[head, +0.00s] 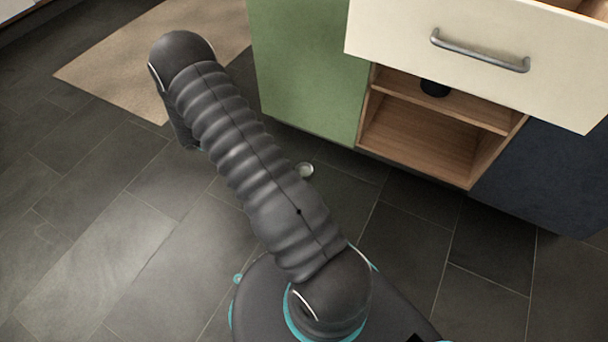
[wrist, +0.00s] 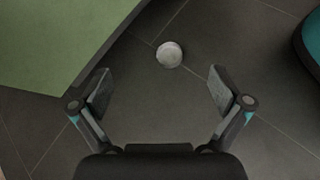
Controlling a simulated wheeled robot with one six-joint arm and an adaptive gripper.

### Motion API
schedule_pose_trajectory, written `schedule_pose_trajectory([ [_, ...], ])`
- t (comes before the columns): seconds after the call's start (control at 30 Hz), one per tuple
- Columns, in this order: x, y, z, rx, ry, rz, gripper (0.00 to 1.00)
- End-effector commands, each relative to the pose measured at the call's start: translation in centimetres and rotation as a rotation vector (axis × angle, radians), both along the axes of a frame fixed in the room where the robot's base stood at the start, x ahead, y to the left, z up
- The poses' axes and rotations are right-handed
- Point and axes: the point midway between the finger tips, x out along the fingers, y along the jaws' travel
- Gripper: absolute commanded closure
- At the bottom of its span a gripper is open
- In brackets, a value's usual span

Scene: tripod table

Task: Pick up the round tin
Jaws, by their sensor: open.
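The round tin (head: 304,170) is a small pale disc on the dark tiled floor, partly hidden behind my arm in the head view. In the wrist view the whole tin (wrist: 169,55) shows, grey-white, lying ahead of the gap between my fingers and apart from them. My gripper (wrist: 160,90) is open and empty, its two fingers spread wide.
A green cabinet panel (head: 306,68) stands close behind the tin; it also fills the upper left of the wrist view (wrist: 60,40). A cream drawer (head: 480,60) juts out above an open wooden shelf (head: 420,140). A beige rug (head: 130,70) lies at left. Floor at left is clear.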

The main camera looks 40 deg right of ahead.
Motion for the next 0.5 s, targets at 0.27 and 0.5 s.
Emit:
schedule_pose_trajectory([
  [0.27, -0.8, -1.6, -11.8, -0.077, 0.188, 0.142, 0.00],
  [0.5, -1.5, -2.3, -15.6, -0.102, 0.251, 0.197, 0.00],
])
